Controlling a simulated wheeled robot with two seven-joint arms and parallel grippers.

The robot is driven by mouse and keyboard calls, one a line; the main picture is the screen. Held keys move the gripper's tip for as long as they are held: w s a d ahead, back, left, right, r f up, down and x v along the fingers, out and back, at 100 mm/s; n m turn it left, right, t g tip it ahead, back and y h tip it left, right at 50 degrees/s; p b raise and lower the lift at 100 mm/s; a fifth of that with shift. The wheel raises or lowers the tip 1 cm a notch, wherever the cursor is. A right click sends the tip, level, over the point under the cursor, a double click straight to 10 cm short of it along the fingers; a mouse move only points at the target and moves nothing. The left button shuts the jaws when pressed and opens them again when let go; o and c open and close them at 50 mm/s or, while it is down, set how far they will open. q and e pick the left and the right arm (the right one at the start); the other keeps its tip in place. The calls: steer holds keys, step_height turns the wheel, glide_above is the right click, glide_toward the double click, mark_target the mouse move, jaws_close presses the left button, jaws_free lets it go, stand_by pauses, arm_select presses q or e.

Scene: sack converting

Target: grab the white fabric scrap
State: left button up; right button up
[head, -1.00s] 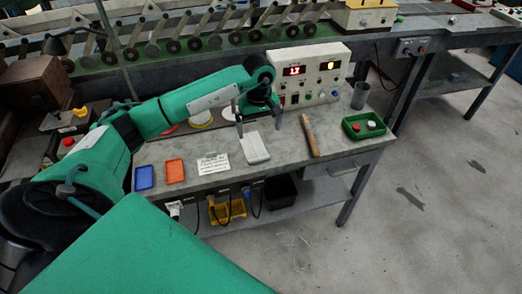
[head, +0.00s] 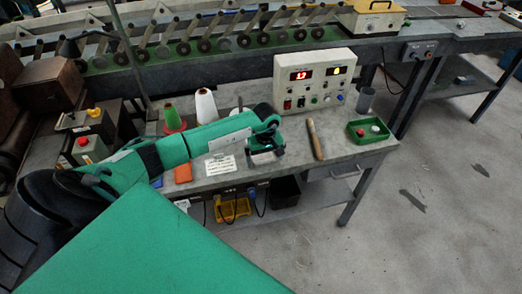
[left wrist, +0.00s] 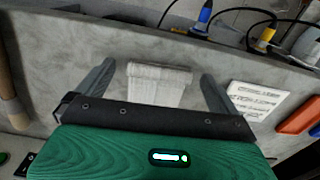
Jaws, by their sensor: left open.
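The white fabric scrap (left wrist: 158,86) lies on the grey bench top as a small, folded-looking woven piece. In the left wrist view it sits between the two spread fingers of my left gripper (left wrist: 156,80), with bench showing on both sides, so neither finger appears to touch it. Its near end is hidden by the gripper body. In the head view my left gripper (head: 265,150) is low over the bench and covers most of the scrap (head: 263,158). My left gripper is open. My right gripper is not in view.
A wooden-handled tool (head: 315,139) and a green tray (head: 368,131) lie to the right. A printed card (head: 220,165) and an orange tray (head: 183,173) are to the left. A control box (head: 315,78) and a white cone (head: 206,106) stand behind.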

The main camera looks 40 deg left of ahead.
arm_select(q)
steer(key=shift+f, duration=0.2)
steer(key=c, duration=1)
steer(key=shift+c, duration=0.2)
steer(key=shift+r, duration=0.15)
